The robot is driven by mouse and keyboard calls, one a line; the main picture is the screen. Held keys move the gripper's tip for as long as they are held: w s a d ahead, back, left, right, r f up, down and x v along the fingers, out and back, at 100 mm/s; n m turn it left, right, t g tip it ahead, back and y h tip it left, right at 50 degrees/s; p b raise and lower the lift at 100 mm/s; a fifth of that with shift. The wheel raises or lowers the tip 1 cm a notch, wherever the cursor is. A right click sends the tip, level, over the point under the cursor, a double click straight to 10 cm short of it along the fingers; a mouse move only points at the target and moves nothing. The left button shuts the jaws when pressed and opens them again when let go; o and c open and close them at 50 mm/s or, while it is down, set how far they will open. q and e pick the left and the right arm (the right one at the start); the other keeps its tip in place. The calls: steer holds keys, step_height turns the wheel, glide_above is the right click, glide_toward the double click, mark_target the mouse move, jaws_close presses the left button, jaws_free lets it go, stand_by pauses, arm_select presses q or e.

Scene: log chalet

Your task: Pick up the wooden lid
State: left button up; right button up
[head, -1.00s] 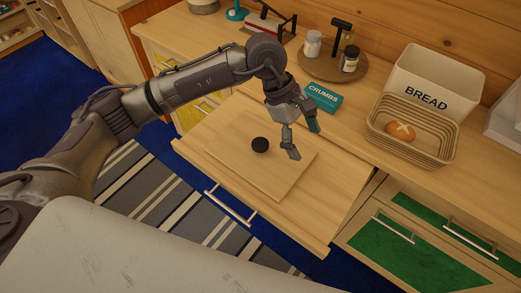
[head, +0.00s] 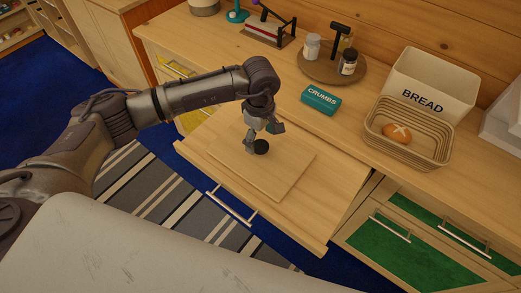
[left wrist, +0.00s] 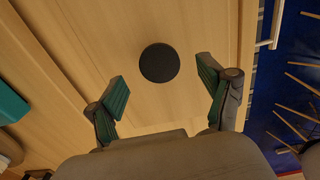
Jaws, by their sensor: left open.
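The wooden lid (head: 274,171) is a square, pale wood board with a round black knob (head: 261,147). It lies flat on the pulled-out drawer below the counter. In the left wrist view the black knob (left wrist: 159,63) shows from above, just beyond the fingertips and roughly between them. My left gripper (head: 263,139) is open and empty, pointing down over the lid close to the knob. Its green-padded fingers (left wrist: 164,88) stand apart in the left wrist view. I cannot tell whether a finger touches the knob. My right gripper is not in view.
The drawer front has a metal handle (head: 231,207). On the counter are a teal CRUMBS box (head: 319,99), a round tray (head: 318,70) with jars, a BREAD bin (head: 428,86) and a basket (head: 411,148) with a loaf. A striped rug (head: 140,185) lies on the floor.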

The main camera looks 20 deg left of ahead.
mark_target(261, 145)
arm_select(q)
step_height(261, 145, down, 4)
steer(key=shift+f+p, duration=0.1)
steer(key=shift+p, duration=0.45)
jaws_close()
